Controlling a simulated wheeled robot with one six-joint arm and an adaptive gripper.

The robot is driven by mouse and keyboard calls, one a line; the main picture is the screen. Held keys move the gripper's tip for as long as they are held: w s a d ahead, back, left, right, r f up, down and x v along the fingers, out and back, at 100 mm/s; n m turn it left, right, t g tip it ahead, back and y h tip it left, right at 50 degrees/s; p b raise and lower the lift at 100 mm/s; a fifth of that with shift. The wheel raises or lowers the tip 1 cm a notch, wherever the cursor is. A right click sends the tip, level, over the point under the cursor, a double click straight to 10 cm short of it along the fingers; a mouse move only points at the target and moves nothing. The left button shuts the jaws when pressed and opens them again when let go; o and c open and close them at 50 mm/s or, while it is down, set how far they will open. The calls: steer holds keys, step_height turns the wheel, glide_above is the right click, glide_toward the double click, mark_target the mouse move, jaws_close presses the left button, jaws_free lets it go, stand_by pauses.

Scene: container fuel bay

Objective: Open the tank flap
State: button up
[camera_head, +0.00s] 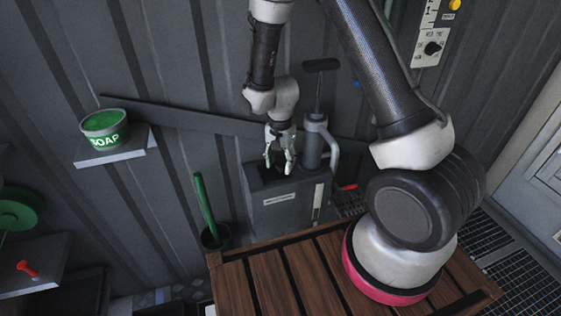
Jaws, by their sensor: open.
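A grey tank (270,221) with a pale label and a light vertical strip on its front stands against the corrugated wall. My gripper (279,168) points down at the tank's top, with its fingers apart and nothing seen between them. A dark patch lies on the top under the fingers; I cannot tell the flap's outline there or whether the fingers touch it. My arm comes down from above and behind the gripper.
A hand pump (313,146) with a T-handle stands close right of the gripper. A green soap tub (104,127) sits on a wall shelf (118,156) at left. A green-handled tool (204,207) stands left of the tank. A control panel (432,42) is at upper right.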

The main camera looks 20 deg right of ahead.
steer(key=shift+f, duration=0.2)
jaws_close()
